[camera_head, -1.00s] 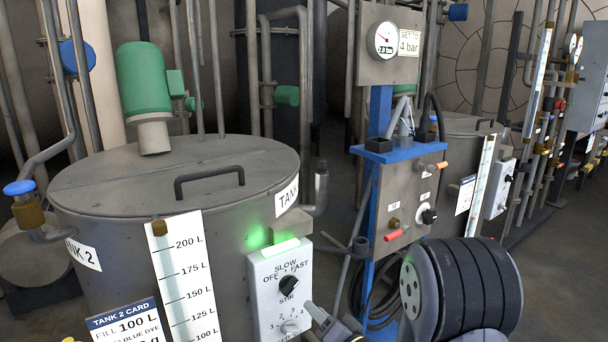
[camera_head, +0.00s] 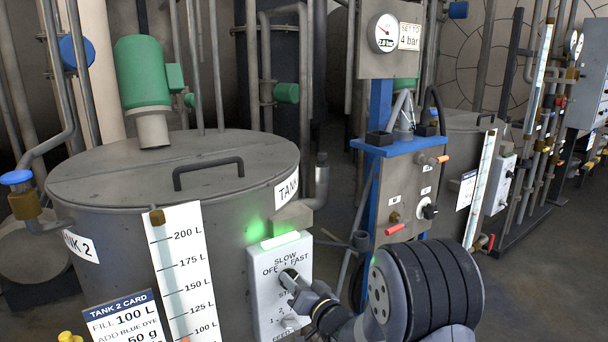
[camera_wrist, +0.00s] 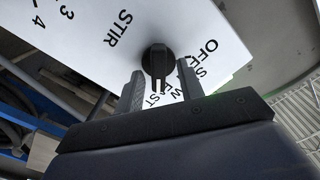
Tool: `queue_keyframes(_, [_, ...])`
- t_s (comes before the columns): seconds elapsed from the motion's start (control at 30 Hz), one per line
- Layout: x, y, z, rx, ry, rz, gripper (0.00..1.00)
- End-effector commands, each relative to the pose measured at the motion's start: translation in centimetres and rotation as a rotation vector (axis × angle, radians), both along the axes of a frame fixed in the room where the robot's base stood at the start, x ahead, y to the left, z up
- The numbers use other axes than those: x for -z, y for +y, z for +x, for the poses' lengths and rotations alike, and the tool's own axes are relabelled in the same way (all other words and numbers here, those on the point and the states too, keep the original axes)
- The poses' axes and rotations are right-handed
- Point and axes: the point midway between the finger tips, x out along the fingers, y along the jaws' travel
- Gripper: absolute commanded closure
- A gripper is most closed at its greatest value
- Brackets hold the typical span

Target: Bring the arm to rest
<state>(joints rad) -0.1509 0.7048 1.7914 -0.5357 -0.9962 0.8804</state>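My gripper (camera_head: 291,281) is at the stir knob on the Tank 2 control box (camera_head: 263,311), at the lower middle of the head view. In the wrist view my gripper (camera_wrist: 160,80) has its two fingers apart, one on each side of the black stir knob (camera_wrist: 158,62). A slim gap seems to show beside the knob; I cannot tell whether either finger touches it. The knob's white mark points down in the wrist view, toward the partly hidden FAST label. In the head view my fingers cover much of the knob. The box's top light (camera_head: 280,240) glows green.
Tank 2 (camera_head: 130,205) stands left of the box, with a level scale (camera_head: 181,270) and a tank card (camera_head: 124,318). A blue-framed panel (camera_head: 405,200) with orange and red handles stands close behind my arm. Open floor (camera_head: 545,290) lies at the right.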

Motion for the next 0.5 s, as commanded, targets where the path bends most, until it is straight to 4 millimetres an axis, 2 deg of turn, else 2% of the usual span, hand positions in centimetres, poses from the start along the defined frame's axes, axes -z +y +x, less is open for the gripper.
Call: queue_keyframes(0.5, [-0.05,0.17,-0.14,-0.001,-0.195,-0.288,0.64])
